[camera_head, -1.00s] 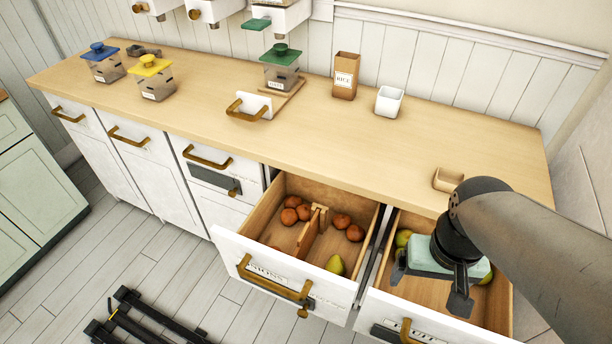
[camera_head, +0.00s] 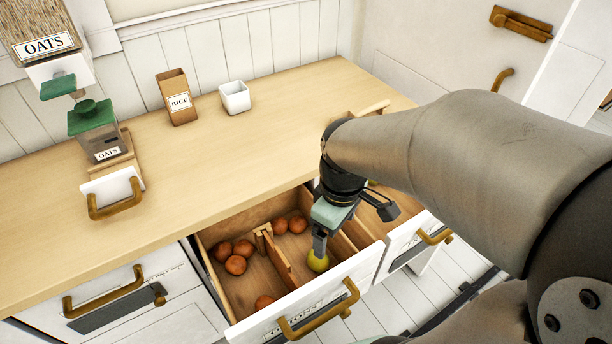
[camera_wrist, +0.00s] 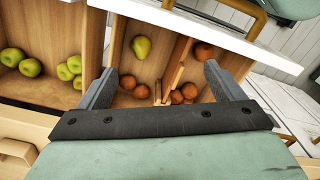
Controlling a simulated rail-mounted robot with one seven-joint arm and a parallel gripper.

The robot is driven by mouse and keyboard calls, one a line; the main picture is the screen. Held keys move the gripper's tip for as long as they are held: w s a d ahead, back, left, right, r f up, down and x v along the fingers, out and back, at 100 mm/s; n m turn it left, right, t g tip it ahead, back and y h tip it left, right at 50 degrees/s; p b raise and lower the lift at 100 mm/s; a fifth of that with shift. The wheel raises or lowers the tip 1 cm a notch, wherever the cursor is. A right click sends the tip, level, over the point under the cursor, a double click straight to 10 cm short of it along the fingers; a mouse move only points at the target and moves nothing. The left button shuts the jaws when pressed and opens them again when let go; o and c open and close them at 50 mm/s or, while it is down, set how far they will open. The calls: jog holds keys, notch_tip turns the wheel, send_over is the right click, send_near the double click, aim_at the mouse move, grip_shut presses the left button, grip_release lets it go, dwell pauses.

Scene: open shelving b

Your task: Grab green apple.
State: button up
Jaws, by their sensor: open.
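Several green apples (camera_wrist: 30,68) lie in the right-hand drawer, which shows at the left of the wrist view. In the head view my arm hides most of that drawer. My gripper (camera_head: 353,228) is open and empty above the two open drawers; its fingers also show in the wrist view (camera_wrist: 160,70). The apples lie outside the gap between the fingers, to the left in the wrist view. A yellow-green pear (camera_wrist: 141,47) is in the onion drawer, ahead of the fingertips; it also shows in the head view (camera_head: 318,263).
The onion drawer (camera_head: 300,310) holds several brown-orange onions (camera_head: 236,265) and a wooden divider (camera_head: 282,265). The right-hand drawer front (camera_head: 408,238) stands open beside it. A rice box (camera_head: 178,100) and a white cup (camera_head: 235,97) stand on the counter (camera_head: 200,165).

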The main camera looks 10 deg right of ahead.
jog(key=w+d+f+n+y+b, duration=0.1)
jog(key=w+d+f+n+b, duration=0.1)
jog(key=w+f+n+b, duration=0.85)
jog(key=n+p, duration=0.4)
jog(key=n, duration=0.1)
send_near(319, 261)
jog(key=shift+g, duration=0.3)
jog(key=f, duration=0.2)
jog(key=w+f, duration=0.1)
jog(key=f, duration=0.2)
jog(key=shift+w+a+f, duration=0.15)
jog(key=shift+f, duration=0.05)
jog(key=shift+a+f+b, duration=0.2)
jog(key=shift+f+b, duration=0.35)
jog(key=shift+f, duration=2.6)
jog(key=c, duration=1.1)
